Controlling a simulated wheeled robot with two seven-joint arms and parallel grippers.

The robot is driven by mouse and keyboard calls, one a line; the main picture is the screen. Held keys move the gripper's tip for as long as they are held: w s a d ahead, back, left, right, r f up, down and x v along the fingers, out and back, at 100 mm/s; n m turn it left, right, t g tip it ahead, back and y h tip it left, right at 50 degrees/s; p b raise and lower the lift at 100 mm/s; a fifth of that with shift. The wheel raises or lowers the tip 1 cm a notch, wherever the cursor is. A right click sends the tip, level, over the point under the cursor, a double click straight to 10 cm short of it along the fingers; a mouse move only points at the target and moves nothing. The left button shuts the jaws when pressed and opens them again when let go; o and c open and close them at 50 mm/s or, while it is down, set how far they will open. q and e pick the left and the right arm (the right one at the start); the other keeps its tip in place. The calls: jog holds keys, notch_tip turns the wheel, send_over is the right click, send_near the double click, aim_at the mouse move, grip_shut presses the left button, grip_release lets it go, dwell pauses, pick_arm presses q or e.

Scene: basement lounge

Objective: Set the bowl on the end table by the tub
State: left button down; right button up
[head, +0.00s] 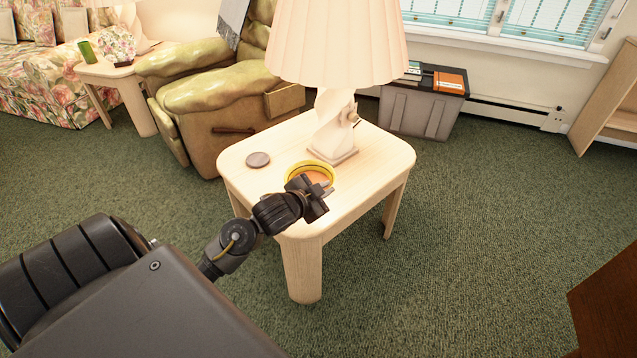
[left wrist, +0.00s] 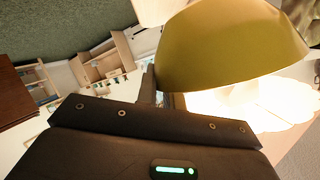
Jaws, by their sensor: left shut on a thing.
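A yellow bowl (head: 309,165) with an orange-looking inside shows over the front part of the light wood end table (head: 379,172). My left gripper (head: 321,191) is shut on the near side of the bowl's rim. The bowl fills the upper right of the left wrist view (left wrist: 228,50), seen from its outside. I cannot tell whether its base touches the tabletop. The grey tub (head: 421,112) stands on the carpet behind the end table, by the wall. My right gripper is not in view.
A lamp with a white twisted base (head: 335,128) and pleated shade (head: 338,40) stands at the table's back. A dark round coaster (head: 258,160) lies at the table's left. A green recliner (head: 215,95) is behind left. The tabletop's right side is clear.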

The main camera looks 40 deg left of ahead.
aim_at(327, 180)
pick_arm(q)
jog(key=w+a+f, duration=0.2)
jog(key=w+a, duration=0.1)
jog(key=shift+w+a+f+b, duration=0.15)
jog(key=shift+w+a+b, duration=0.1)
jog(key=shift+a+b, duration=0.1)
jog(key=w+a+f, duration=0.1)
jog(key=w+a+f+b, duration=0.1)
jog(key=f, duration=0.3)
jog(key=shift+w+a+b, duration=0.35)
jog(key=shift+w+a, duration=0.05)
jog(key=shift+w+a+f, duration=0.15)
jog(key=shift+w+f, duration=0.05)
notch_tip(327, 180, down, 3)
jog(key=shift+w+a+f+b, duration=0.1)
jog(key=shift+f+b, duration=0.05)
jog(key=shift+b, duration=0.55)
jog(key=c, duration=1.6)
grip_release()
jog(key=shift+f, duration=0.1)
jog(key=shift+o, duration=0.4)
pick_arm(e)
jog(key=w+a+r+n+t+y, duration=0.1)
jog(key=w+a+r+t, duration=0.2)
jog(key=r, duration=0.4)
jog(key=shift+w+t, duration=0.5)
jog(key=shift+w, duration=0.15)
